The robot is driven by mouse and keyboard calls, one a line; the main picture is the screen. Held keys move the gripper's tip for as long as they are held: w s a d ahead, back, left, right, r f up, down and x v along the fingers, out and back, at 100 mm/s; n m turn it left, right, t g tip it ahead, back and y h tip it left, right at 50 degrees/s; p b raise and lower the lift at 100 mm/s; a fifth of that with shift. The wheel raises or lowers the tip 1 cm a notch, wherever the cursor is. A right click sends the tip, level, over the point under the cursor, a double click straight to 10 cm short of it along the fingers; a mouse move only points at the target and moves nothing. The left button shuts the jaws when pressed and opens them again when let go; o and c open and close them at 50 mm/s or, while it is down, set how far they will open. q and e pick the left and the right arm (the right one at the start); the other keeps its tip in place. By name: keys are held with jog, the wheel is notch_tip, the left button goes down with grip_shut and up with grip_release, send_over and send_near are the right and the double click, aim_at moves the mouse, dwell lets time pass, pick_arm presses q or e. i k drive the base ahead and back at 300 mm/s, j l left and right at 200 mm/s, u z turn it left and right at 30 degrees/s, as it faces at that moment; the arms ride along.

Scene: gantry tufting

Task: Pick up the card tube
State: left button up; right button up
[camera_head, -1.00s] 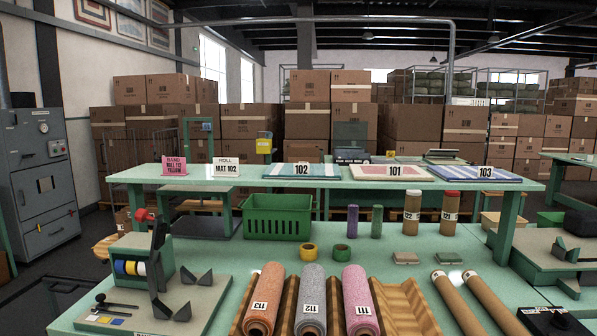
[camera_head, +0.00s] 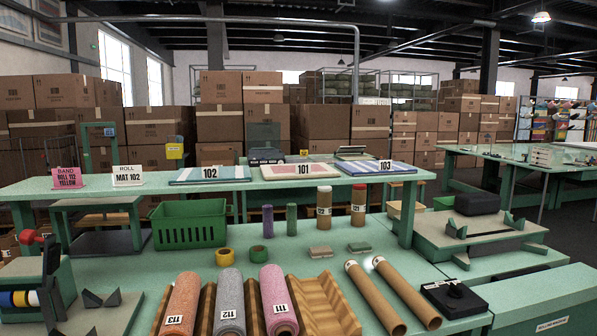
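Two brown card tubes lie side by side, lengthwise, on the green table right of the wavy wooden cradle. The left card tube (camera_head: 374,299) and the right card tube (camera_head: 407,292) both have pale far ends and open near ends. They lie close together with a narrow gap. Neither of my grippers is in view, and nothing touches the tubes.
The wooden cradle (camera_head: 325,305) holds an orange roll (camera_head: 181,303), a grey roll (camera_head: 230,300) and a pink roll (camera_head: 276,298) left of the tubes. A black device (camera_head: 453,298) sits close on their right. Bare tabletop (camera_head: 395,243) lies behind them.

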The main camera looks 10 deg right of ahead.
aim_at(391, 320)
jog(key=i+j+z, duration=0.1)
jog(key=i+z, duration=0.15)
jog(key=z, duration=0.25)
jog(key=i+j+z, duration=0.2)
jog(key=z, duration=0.3)
